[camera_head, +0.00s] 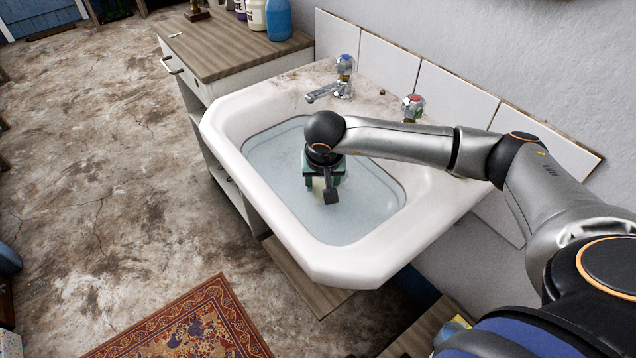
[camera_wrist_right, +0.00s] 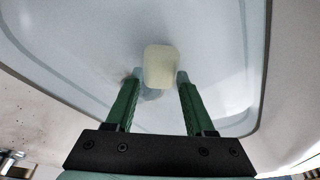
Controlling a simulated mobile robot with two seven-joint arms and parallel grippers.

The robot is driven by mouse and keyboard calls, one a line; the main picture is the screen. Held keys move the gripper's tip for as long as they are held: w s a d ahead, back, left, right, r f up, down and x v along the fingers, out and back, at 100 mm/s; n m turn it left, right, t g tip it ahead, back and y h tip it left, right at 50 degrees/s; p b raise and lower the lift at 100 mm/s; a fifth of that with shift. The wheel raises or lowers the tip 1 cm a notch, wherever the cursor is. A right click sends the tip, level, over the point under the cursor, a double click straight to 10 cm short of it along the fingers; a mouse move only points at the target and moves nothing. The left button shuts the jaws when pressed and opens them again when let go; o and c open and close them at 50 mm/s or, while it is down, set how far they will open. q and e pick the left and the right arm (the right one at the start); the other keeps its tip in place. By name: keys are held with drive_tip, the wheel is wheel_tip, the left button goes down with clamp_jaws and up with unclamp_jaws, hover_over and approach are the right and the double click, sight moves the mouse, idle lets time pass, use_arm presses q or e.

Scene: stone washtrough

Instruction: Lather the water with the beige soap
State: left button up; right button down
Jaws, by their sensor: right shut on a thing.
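The beige soap (camera_wrist_right: 159,66) is a pale rounded block between the green fingertips of my right gripper (camera_wrist_right: 160,79) in the right wrist view. The gripper is shut on it. In the head view my right gripper (camera_head: 326,188) points down over the middle of the white basin, and only a small pale bit of the soap shows there. The pale bluish water (camera_head: 272,168) fills the basin (camera_head: 234,172). I cannot tell whether the soap touches the water. My left gripper is not in view.
Two taps, one blue-topped (camera_head: 344,68) and one red-topped (camera_head: 412,107), stand on the basin's back edge near the tiled wall. A wooden-topped cabinet (camera_head: 232,47) with bottles (camera_head: 278,20) is to the left. A patterned rug (camera_head: 190,325) lies on the floor.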

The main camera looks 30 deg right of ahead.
drive_tip(key=shift+s+d, duration=0.1)
drive_tip(key=shift+s, duration=0.7)
drive_tip(key=shift+w+f+b, duration=0.15)
drive_tip(key=shift+w+b, duration=0.15)
drive_tip(key=shift+w, duration=0.25)
drive_tip(key=w, duration=0.1)
drive_tip(key=w+b, duration=0.1)
drive_tip(key=w, duration=0.1)
drive_tip(key=w+b, duration=0.1)
drive_tip(key=shift+w+a, duration=0.2)
drive_tip(key=shift+a, duration=0.15)
drive_tip(key=shift+w+b, duration=0.3)
